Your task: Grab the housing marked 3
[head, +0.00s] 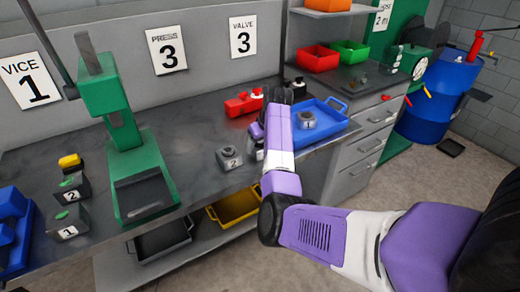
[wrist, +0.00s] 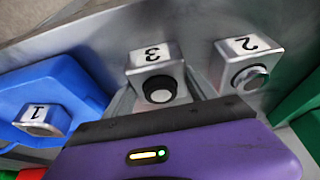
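The housing marked 3 (wrist: 151,56) is a grey metal block with a dark round bore and a pale centre. In the wrist view it stands just ahead of my gripper (wrist: 158,98), between the lines of its two fingers. The fingers look spread apart, and I see no clear contact with the block. In the head view my gripper (head: 258,140) is low over the bench, and the arm mostly hides this housing. The housing marked 2 (wrist: 240,62) is to its right in the wrist view; it also shows in the head view (head: 229,158).
The housing marked 1 (head: 307,120) sits in a blue tray (head: 338,126) close beside my gripper. A green press (head: 132,150) stands left on the bench. Bare bench lies between the press and housing 2.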

